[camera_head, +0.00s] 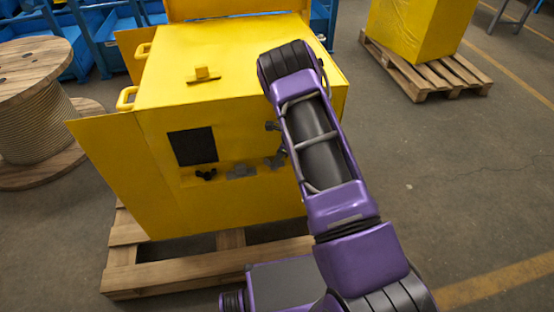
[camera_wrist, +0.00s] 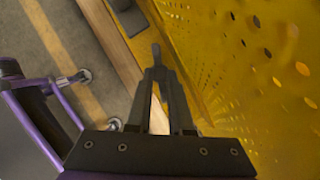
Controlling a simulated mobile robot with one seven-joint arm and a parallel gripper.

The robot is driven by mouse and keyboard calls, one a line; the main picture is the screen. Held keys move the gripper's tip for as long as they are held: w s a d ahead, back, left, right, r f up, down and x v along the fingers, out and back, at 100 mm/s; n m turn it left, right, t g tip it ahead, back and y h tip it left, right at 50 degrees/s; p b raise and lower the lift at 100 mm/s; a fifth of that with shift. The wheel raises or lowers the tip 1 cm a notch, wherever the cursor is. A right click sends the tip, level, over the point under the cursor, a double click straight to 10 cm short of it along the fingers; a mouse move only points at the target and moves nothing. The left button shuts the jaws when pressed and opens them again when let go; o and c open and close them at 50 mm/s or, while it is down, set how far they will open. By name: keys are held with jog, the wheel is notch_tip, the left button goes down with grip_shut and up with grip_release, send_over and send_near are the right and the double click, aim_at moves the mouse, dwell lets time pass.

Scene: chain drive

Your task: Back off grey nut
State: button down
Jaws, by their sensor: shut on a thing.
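The yellow cabinet (camera_head: 225,110) stands on a wooden pallet, with a dark square opening (camera_head: 193,147) in its front. Below the opening are a small black winged piece (camera_head: 206,174) and a grey winged piece (camera_head: 241,170). Another grey piece (camera_head: 275,158) shows at the edge of my arm. My gripper is hidden behind my arm in the head view. In the wrist view my gripper (camera_wrist: 156,72) has its fingers closed together at the tips on a small grey piece (camera_wrist: 156,52), which looks like the grey nut. Its shape is mostly hidden by the fingers.
A perforated yellow panel (camera_wrist: 255,60) fills the right of the wrist view, close beside the fingers. A yellow flap (camera_head: 110,175) stands out at the cabinet's left. A cable spool (camera_head: 35,110) is at far left. Open floor (camera_head: 440,170) lies to the right.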

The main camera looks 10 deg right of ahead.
jog(key=shift+f+n+b, duration=0.1)
jog(key=shift+n+b, duration=0.2)
jog(key=shift+b, duration=0.05)
jog(key=shift+n+g, duration=0.3)
jog(key=c, duration=1.1)
grip_release()
jog(key=p+v, duration=0.2)
jog(key=v, duration=1.5)
jog(key=shift+d+r, duration=0.25)
